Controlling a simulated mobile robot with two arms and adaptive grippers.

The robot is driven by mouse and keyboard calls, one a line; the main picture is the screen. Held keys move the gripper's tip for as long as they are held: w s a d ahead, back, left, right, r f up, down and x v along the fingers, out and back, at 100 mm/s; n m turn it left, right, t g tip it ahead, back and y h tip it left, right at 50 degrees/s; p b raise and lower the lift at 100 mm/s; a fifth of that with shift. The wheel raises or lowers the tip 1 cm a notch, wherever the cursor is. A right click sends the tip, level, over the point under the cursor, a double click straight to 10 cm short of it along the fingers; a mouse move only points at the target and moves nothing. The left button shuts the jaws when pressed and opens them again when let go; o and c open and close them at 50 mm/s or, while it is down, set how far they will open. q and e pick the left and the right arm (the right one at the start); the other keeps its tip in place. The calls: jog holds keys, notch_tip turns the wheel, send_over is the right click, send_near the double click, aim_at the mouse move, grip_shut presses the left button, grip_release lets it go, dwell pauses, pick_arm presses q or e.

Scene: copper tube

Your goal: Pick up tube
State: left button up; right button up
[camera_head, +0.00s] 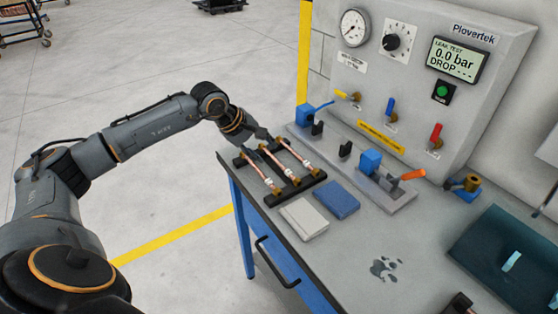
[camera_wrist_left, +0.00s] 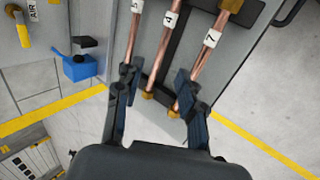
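Several copper tubes with brass ends and white number labels lie side by side on a black rack (camera_head: 290,190) at the bench's left end. In the left wrist view, tube 5 (camera_wrist_left: 131,35), tube 4 (camera_wrist_left: 163,42) and tube 7 (camera_wrist_left: 203,60) show. My left gripper (camera_head: 257,143) is over the far end of the tubes; its fingers also show in the wrist view (camera_wrist_left: 151,80). They are open and apart, with tube 4 running between them in the picture. The right finger overlaps tube 7 in view; contact cannot be told. My right gripper is not clearly seen.
A grey pad (camera_head: 304,219) and a blue pad (camera_head: 337,200) lie right of the rack. A fixture with a blue block (camera_head: 370,162) and an orange handle (camera_head: 412,175) stands behind. The gauge panel (camera_head: 420,75) rises at the back. A teal tray (camera_head: 500,262) is at right.

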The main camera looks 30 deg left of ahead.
aim_at(279, 163)
pick_arm(q)
jog(key=shift+x, duration=0.9)
jog(key=shift+w+d+f+p, duration=0.2)
jog(key=shift+d+f+p, duration=0.1)
jog(key=shift+f+p, duration=0.3)
jog(key=p+x, duration=0.1)
jog(key=x, duration=0.2)
jog(key=shift+d+f, duration=0.1)
jog(key=shift+f, duration=0.1)
jog(key=shift+w+f, duration=0.2)
jog(key=shift+f, duration=0.1)
grip_shut()
